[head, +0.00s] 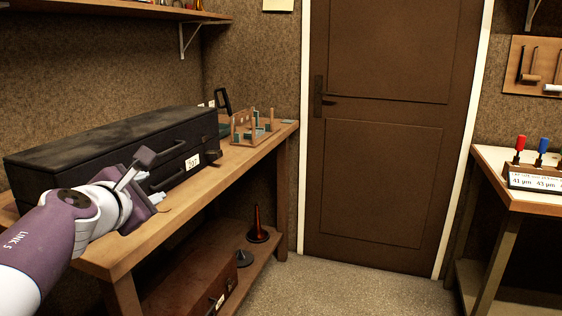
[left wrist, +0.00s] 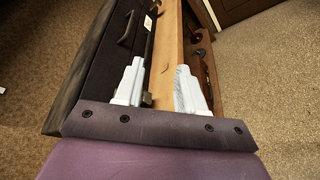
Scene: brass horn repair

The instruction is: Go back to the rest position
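My left gripper (head: 150,192) is in front of the long black case (head: 95,143) on the wooden bench, close to the case's front side and its handle. In the left wrist view its two white fingers (left wrist: 158,90) stand well apart with nothing between them, above the bench's front edge. The black case also shows in the left wrist view (left wrist: 95,75), left of the fingers. The case is closed and carries a white label. I cannot tell from these views whether the gripper touches the case. My right gripper is not in view.
The wooden bench (head: 150,238) has a wooden rack (head: 250,125) at its far end. A brown case (head: 195,280) and a dark cone-shaped piece (head: 257,228) are on the lower shelf. A closed brown door (head: 390,130) is ahead. A second table (head: 535,200) is right; the floor between is clear.

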